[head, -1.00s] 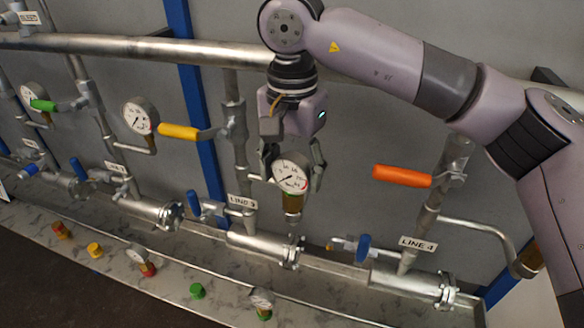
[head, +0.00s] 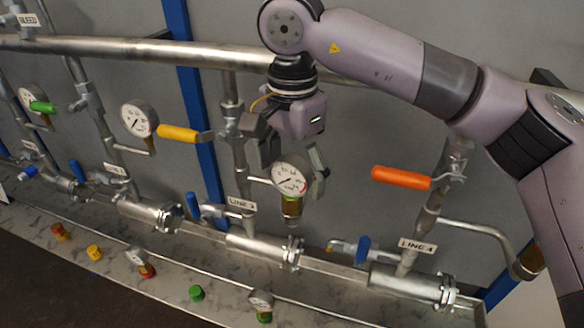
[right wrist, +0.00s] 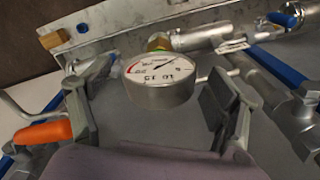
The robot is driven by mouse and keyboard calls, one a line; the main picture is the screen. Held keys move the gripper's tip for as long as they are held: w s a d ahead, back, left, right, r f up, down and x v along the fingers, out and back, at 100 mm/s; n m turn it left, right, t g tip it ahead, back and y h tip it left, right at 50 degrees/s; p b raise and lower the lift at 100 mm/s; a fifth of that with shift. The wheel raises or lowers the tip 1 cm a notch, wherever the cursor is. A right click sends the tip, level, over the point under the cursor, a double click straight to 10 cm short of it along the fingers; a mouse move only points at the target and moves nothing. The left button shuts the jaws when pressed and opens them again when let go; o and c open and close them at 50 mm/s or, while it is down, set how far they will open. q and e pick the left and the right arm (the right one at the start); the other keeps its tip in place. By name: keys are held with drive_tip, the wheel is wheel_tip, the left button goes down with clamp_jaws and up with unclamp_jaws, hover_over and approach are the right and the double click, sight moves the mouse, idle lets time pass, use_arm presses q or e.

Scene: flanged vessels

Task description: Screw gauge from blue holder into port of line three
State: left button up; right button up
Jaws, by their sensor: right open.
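The gauge (head: 289,175), round with a white dial, stands about upright on the brass fitting (head: 292,206) beside the LINE 3 label (head: 242,203). The gauge also shows in the right wrist view (right wrist: 160,82), with the brass fitting (right wrist: 158,43) behind it. My right gripper (head: 294,165) is open, with its fingers on either side of the gauge. In the right wrist view, gaps show between the gauge and both fingers. How far the thread is seated cannot be told. My left gripper is not in view.
An orange-handled valve (head: 402,177) is right of my gripper, and a yellow-handled valve (head: 180,132) is left. A horizontal pipe (head: 130,47) runs behind my wrist.

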wheel_tip(320, 180, up, 12)
drive_tip(key=shift+r, duration=0.1)
idle(0.5)
